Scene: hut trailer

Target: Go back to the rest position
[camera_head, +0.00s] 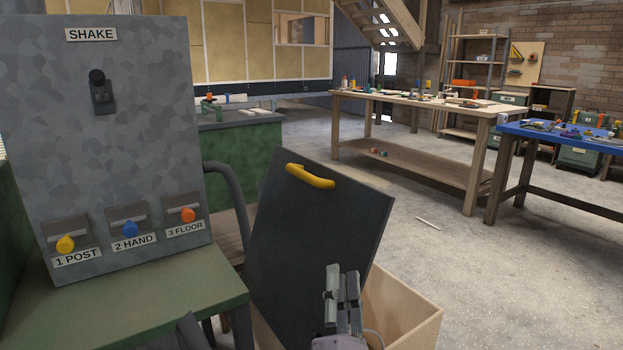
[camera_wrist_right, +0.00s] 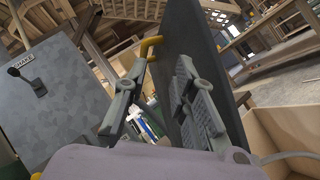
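My right gripper (camera_head: 342,277) is at the lower middle of the head view, in front of a dark panel (camera_head: 310,235) with a yellow handle (camera_head: 310,177). In the right wrist view, the two fingers of this gripper (camera_wrist_right: 163,75) stand apart with nothing held between them. The yellow handle (camera_wrist_right: 151,44) shows beyond the left fingertip there, and the dark panel (camera_wrist_right: 190,35) rises behind the right finger. I cannot tell the exact gap to the panel. My left gripper is not in view.
A grey SHAKE board (camera_head: 110,150) with coloured knobs stands on a green table (camera_head: 130,290) at left. A wooden crate (camera_head: 410,310) is beside the panel's foot, close to my right gripper. A wooden workbench (camera_head: 410,100) and a blue-topped one (camera_head: 570,140) stand farther back. Floor at right is mostly clear.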

